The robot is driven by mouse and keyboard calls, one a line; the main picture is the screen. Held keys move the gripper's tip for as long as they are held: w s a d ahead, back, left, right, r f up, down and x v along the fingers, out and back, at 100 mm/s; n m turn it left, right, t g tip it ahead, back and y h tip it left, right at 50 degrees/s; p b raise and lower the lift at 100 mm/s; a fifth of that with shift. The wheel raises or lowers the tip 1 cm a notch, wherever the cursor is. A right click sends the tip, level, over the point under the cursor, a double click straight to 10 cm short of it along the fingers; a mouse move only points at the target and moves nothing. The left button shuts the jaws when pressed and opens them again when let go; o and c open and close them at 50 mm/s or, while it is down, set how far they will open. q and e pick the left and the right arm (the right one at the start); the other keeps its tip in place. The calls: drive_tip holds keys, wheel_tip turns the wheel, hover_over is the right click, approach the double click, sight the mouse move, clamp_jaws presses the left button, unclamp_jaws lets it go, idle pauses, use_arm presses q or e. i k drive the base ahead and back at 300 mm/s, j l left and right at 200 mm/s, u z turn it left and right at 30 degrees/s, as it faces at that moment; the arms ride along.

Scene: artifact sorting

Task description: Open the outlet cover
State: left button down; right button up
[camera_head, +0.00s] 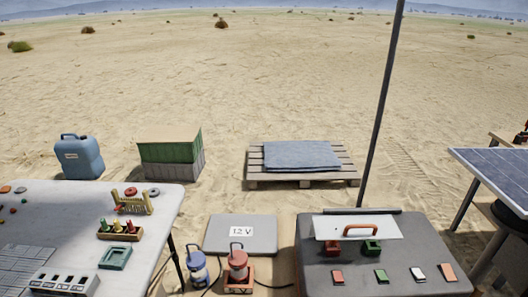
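A pale flat panel (388,222) with an orange handle (360,228) lies at the back of the dark grey box top (310,262) on the right. A dark bar (350,211) runs along its rear edge. A red block (333,248) and a green block (371,247) sit at its front edge. A grey plate labelled "12 V" (222,238) lies left of the box. I cannot tell for certain which of these is the outlet cover. Neither gripper is in view.
A blue lantern (198,270) and a red lantern (238,264) on a small tray stand before the plate, with dark cables nearby. A white table (60,215) with small items is at left. A thin pole (382,100) rises behind the box. A solar panel (495,172) is at right.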

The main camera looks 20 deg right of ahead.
sight(361, 227)
drive_tip(key=l+z, duration=0.1)
drive_tip(key=z, duration=0.85)
